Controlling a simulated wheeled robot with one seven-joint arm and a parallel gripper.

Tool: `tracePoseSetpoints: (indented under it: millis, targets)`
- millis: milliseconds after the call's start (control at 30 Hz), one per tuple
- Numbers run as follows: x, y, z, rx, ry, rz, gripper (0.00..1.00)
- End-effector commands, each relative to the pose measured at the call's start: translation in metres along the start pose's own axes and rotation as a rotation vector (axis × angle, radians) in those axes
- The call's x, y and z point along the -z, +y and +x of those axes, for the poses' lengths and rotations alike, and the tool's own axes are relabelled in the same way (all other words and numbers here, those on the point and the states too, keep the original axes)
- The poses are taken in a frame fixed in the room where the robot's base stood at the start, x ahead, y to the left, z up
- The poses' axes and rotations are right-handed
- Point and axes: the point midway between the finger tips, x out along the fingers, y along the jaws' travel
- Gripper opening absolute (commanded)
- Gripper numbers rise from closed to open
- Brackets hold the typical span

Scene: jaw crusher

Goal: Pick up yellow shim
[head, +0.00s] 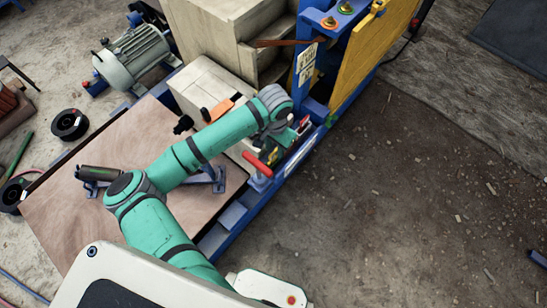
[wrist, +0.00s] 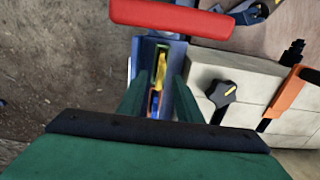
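The yellow shim (wrist: 161,68) is a narrow yellow strip in a slot of the blue frame, seen in the wrist view. A blue piece and a small orange-red piece show just below it in that view. My gripper (wrist: 159,82) is open, with its two green fingers apart on either side of the strip. I cannot tell how deep the fingers reach or whether they touch it. In the head view, my arm hides most of the gripper and the slot area.
A red handle (head: 257,164) stands close by and crosses the top of the wrist view (wrist: 170,18). Beige blocks with a black knob (wrist: 222,92) and an orange clamp (wrist: 286,92) lie to the right there. The blue crusher frame (head: 308,75) rises behind; open floor lies right.

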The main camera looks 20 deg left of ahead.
Motion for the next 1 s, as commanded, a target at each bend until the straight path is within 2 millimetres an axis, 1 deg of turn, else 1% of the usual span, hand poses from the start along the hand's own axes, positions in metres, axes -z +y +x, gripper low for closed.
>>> tracePoseSetpoints:
  millis: [200, 333, 433, 633, 667, 700, 800, 1000]
  targets:
    - [-0.007, -0.001, 0.029, 0.0, -0.002, -0.001, 0.32]
    - [-0.006, -0.001, 0.043, 0.0, -0.001, -0.001, 0.32]
    - [-0.005, -0.001, 0.048, 0.0, 0.001, -0.001, 0.32]
    - [-0.005, 0.0, 0.049, 0.0, 0.001, -0.001, 0.32]
    - [-0.005, 0.0, 0.049, 0.0, 0.001, -0.001, 0.3]
    - [-0.005, 0.0, 0.049, 0.0, 0.001, -0.001, 0.2]
    - [-0.005, 0.0, 0.048, 0.0, 0.001, -0.001, 0.0]
    - [-0.005, -0.001, 0.048, 0.0, 0.001, -0.001, 0.0]
